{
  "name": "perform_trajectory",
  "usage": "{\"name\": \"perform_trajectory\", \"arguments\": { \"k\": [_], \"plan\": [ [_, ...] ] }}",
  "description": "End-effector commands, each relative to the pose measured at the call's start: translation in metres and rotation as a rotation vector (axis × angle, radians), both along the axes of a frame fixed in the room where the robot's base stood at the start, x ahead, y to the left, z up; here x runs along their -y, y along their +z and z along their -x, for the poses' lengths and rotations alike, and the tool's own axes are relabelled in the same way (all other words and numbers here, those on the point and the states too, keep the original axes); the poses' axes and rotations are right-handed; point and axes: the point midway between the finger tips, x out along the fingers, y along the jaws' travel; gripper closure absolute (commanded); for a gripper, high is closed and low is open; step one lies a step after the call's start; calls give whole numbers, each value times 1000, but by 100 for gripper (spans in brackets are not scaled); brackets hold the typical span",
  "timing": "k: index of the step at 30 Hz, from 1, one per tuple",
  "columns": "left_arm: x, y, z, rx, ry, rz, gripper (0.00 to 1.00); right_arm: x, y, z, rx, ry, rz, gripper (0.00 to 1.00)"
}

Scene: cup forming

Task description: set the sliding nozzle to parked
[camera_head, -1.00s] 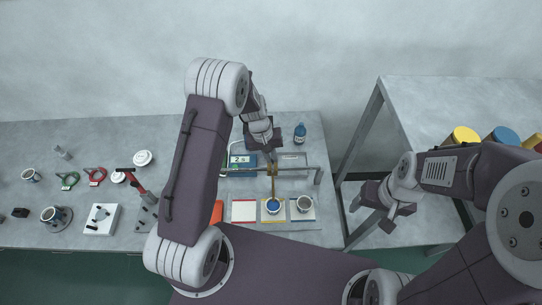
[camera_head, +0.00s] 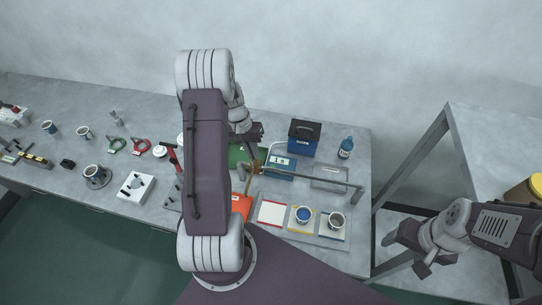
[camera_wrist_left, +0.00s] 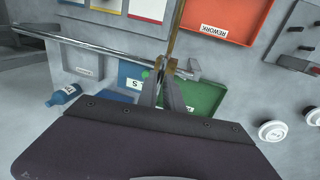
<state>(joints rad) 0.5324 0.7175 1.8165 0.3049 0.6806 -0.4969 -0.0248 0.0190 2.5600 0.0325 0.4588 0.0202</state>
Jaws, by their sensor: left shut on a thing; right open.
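The sliding nozzle is a brass-coloured piece (camera_head: 254,168) on a metal rail (camera_head: 320,180), close to the rail's left end in the head view. In the left wrist view the brass nozzle (camera_wrist_left: 174,42) is near the right end of the rail (camera_wrist_left: 90,48). My left gripper (camera_wrist_left: 167,76) is shut on the nozzle's brass part at the rail; in the head view my arm partly hides this gripper (camera_head: 256,152). My right gripper (camera_head: 407,259) is open and empty, off to the right between the two tables.
A white block with black pegs (camera_head: 135,188) lies left.

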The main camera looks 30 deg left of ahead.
Motion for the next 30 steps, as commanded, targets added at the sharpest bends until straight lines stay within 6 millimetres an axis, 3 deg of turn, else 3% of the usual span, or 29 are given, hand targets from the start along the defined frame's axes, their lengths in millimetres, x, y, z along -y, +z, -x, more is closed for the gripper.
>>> {"name": "perform_trajectory", "arguments": {
  "k": [6,19,21,22,30],
  "plan": [
    [-21,1,5,3,2,-2,100,0,-1,0,0,0,0,31],
    [-26,2,5,6,0,-6,100,0,-1,0,0,0,0,31],
    [-27,2,5,6,0,-6,73,0,-1,0,0,0,0,31],
    [-26,2,5,6,0,-6,67,0,-1,0,0,0,0,31],
    [-25,1,6,3,0,-2,67,0,-2,0,0,0,0,31]
  ]
}}
